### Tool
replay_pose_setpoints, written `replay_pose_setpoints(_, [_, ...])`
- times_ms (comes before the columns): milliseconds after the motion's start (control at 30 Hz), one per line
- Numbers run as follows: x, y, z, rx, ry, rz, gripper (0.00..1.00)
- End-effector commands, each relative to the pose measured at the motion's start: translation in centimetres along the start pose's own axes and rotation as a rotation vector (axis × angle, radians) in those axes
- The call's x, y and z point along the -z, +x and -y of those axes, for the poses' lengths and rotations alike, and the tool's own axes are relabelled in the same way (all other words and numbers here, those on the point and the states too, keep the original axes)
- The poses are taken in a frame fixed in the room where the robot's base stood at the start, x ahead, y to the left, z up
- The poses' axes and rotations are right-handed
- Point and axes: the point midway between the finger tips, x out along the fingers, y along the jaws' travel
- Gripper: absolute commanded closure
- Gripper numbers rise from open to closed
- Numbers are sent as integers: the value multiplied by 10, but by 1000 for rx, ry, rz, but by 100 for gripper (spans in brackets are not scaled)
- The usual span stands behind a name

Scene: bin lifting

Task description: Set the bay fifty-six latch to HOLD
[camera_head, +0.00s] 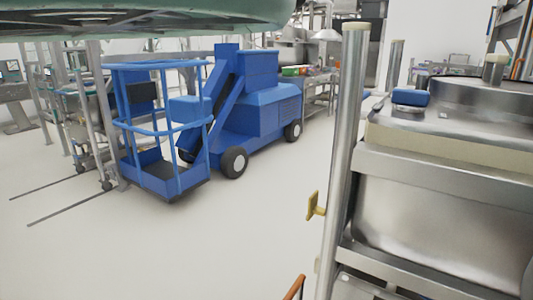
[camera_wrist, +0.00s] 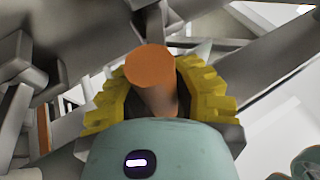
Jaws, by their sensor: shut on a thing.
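In the wrist view, my gripper (camera_wrist: 157,96) has its two yellow ribbed finger pads closed around an orange round-ended handle (camera_wrist: 148,67). The handle's flat end faces the camera, and its far end is hidden by my gripper. I cannot tell whether this handle is the bay fifty-six latch; no bay number or HOLD mark is readable. In the head view, a thin orange bar (camera_head: 295,288) shows at the bottom edge, mostly cut off. My gripper does not show clearly there.
A yellow knob (camera_head: 315,206) sticks out left of a steel post (camera_head: 346,150). A large steel bin unit (camera_head: 440,212) fills the right side, with a blue item (camera_head: 410,97) on top. A blue lift vehicle (camera_head: 245,105) stands further back. The pale floor at left front is clear.

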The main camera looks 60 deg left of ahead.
Motion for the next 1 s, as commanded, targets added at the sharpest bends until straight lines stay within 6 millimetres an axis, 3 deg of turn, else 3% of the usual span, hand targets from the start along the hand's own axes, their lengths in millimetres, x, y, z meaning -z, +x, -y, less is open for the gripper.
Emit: replay_pose_setpoints(1000, [-5,16,56,-422,-176,-4,100])
